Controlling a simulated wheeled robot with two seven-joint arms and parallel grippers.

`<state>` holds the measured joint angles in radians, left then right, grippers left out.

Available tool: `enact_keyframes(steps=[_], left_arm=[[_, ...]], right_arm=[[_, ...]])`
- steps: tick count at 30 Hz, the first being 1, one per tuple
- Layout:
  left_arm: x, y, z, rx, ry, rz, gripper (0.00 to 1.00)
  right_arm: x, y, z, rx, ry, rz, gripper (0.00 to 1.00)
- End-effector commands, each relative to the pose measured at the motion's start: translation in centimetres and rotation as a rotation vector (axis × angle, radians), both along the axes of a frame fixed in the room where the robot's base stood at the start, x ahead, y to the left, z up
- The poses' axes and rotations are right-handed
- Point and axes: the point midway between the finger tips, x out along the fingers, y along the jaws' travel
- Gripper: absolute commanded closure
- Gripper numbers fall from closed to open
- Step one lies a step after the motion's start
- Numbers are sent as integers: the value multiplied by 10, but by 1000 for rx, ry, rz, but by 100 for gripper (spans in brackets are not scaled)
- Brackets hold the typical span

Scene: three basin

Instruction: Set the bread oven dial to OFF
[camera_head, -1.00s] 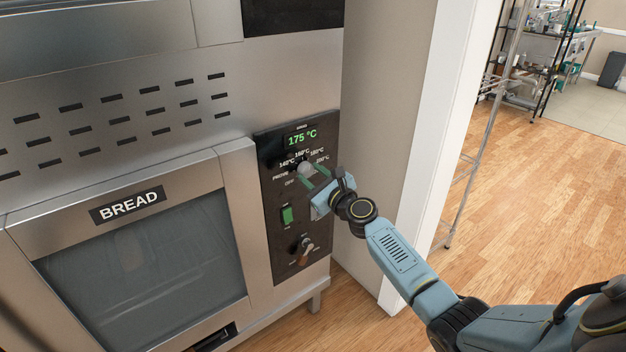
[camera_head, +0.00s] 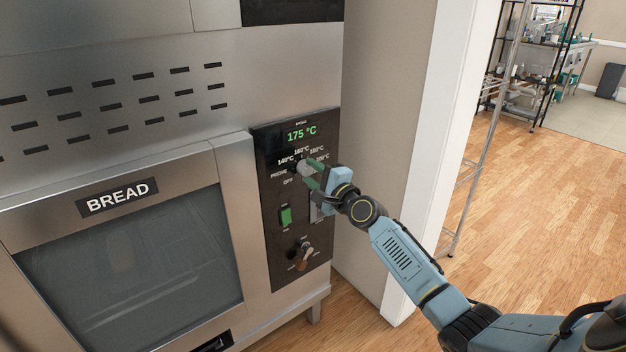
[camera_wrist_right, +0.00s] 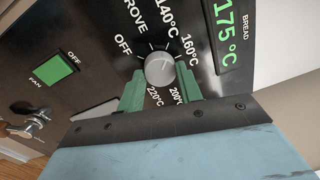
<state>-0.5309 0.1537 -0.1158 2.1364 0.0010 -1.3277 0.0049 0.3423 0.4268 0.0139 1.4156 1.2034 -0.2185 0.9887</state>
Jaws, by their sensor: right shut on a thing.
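The bread oven dial (camera_head: 303,169) is a round grey knob on the black control panel, below a green display (camera_head: 301,134) reading 175 °C. It also shows in the wrist view (camera_wrist_right: 160,70), ringed by OFF, PROVE and temperature marks. My right gripper (camera_head: 314,174) has its green fingers on either side of the dial, shut on it, as the wrist view (camera_wrist_right: 160,77) shows. OFF (camera_wrist_right: 123,45) is printed left of the dial there. I cannot clearly tell where the dial points. My left gripper is not in view.
A green FAN switch (camera_head: 286,216) and a lower metal knob (camera_head: 303,250) sit below the dial. The glass oven door (camera_head: 130,255), labelled BREAD, is closed at left. A white door frame (camera_head: 425,150) and a metal rack (camera_head: 480,140) stand at right.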

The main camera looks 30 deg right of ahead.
Motion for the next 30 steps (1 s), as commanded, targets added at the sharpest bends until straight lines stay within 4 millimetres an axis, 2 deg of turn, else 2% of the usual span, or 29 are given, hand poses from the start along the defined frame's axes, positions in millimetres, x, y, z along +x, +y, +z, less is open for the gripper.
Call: enact_keyframes(steps=[6,15,22,30], left_arm=[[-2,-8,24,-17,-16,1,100],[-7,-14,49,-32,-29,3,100],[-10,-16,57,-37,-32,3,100],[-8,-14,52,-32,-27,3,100]], right_arm=[[0,0,-2,-210,-17,0,87],[0,-1,-2,-493,-37,1,87],[0,-1,-1,-711,-55,1,87],[0,-2,1,-967,-73,1,87]])
